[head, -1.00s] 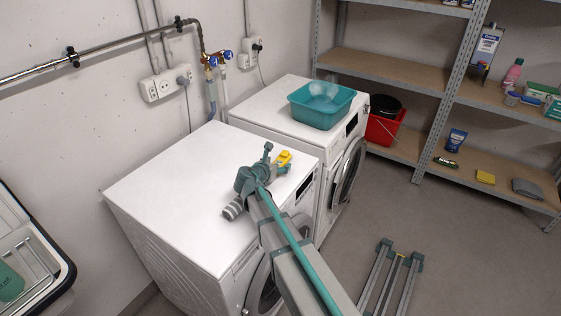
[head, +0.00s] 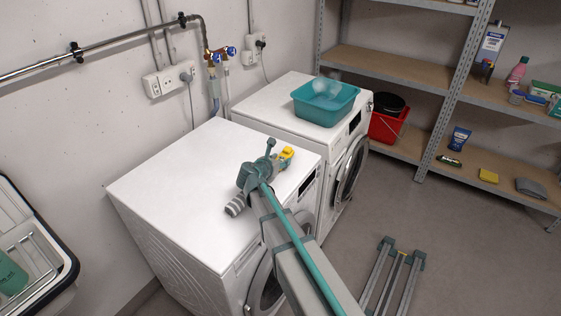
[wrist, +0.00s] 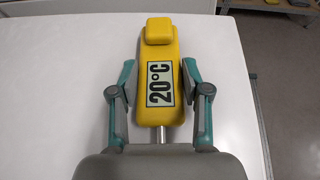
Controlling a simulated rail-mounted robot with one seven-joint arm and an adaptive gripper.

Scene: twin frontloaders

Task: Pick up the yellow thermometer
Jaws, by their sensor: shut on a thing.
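The yellow thermometer (wrist: 160,100) has a display reading 20°C and a metal stem at its near end. In the wrist view it lies between the two grey-teal fingers of my gripper (wrist: 159,78), which are shut on its sides. In the head view the thermometer (head: 287,153) is at the tip of my gripper (head: 279,162), over the front part of the nearer white washing machine's top (head: 185,180). I cannot tell whether it still touches that top. The gripper body hides the lower end of the stem.
A teal basin (head: 325,105) stands on the second machine behind. Metal shelves (head: 395,75) with bottles and boxes are at the right, with a red bucket (head: 386,127) beside the rear machine. Wall pipes and sockets are behind.

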